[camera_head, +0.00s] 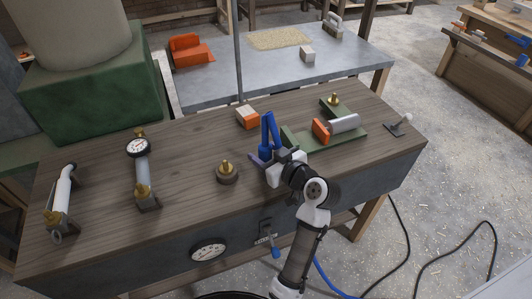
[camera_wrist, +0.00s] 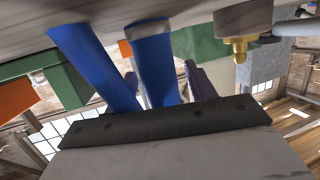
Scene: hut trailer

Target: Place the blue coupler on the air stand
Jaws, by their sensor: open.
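A blue two-legged piece (camera_head: 268,132), the likeliest blue coupler, stands up at the tip of my gripper (camera_head: 262,160) over the wooden bench. In the wrist view one blue strip (camera_wrist: 152,55) shows between the two purple-grey fingers (camera_wrist: 168,85), and another blue strip (camera_wrist: 90,65) lies to the left. The fingers are open. Whether they touch the blue piece is hidden. A round dark base with a brass fitting (camera_head: 227,172), possibly the air stand, is left of my gripper. Another brass fitting (camera_head: 334,99) stands on a green base; a brass fitting also shows in the wrist view (camera_wrist: 241,30).
An orange-and-white block (camera_head: 247,117) lies behind the gripper. A green fixture (camera_head: 348,137) with a grey cylinder stands right. A gauge on a cylinder (camera_head: 138,147) and a white cylinder (camera_head: 63,188) stand left. A small blue part (camera_head: 276,252) hangs at the bench front.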

